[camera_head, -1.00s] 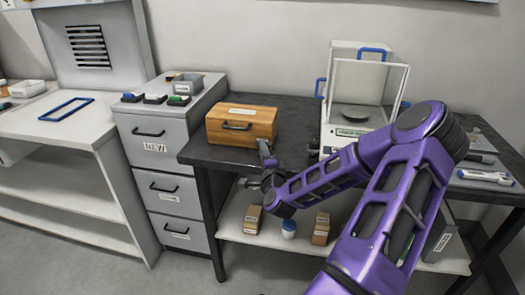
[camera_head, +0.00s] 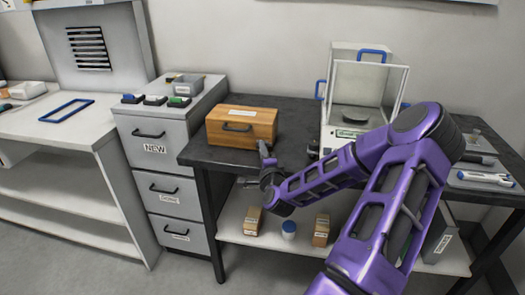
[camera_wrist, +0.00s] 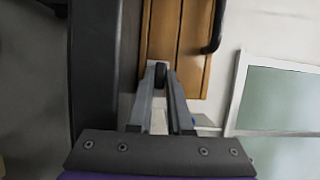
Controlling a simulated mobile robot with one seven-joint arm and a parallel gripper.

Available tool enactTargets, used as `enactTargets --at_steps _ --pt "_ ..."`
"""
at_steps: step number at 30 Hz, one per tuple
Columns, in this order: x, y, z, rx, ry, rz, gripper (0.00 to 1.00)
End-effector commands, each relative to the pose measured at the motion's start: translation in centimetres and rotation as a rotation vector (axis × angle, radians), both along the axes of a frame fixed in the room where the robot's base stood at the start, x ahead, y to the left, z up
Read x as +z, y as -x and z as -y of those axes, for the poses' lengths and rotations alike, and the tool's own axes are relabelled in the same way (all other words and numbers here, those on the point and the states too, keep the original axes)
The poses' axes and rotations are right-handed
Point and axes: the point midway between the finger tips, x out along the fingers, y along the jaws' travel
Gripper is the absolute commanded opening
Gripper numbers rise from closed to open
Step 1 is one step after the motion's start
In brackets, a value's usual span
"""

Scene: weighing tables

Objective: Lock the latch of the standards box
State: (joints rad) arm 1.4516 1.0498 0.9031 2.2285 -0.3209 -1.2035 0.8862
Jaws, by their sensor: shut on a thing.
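The wooden standards box (camera_head: 241,126) sits on the dark table with its lid down and a black handle on its front. Its wood (camera_wrist: 190,45) fills the top middle of the wrist view. My gripper (camera_head: 264,151) is at the front right end of the box. In the wrist view, the fingertips (camera_wrist: 160,82) are closed about a small dark knob (camera_wrist: 160,70) against the wood, which looks like the latch. The fingers hide part of it, and I cannot tell whether it is locked.
A glass-sided balance (camera_head: 355,110) stands to the right of the box on the dark table (camera_head: 300,130). A grey drawer cabinet (camera_head: 150,140) stands at the left. Small boxes (camera_head: 253,221) and a blue-lidded jar (camera_head: 289,229) stand on the lower shelf.

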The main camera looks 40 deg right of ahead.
Motion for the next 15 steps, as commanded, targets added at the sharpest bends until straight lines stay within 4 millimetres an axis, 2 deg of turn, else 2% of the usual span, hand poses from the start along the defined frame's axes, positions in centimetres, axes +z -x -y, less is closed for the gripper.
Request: enactTargets --at_steps 8,15 --pt "0.4 -0.04 -0.07 0.002 0.075 -0.086 0.0" --pt "0.67 -0.1 -0.13 0.002 0.205 -0.236 0.0"
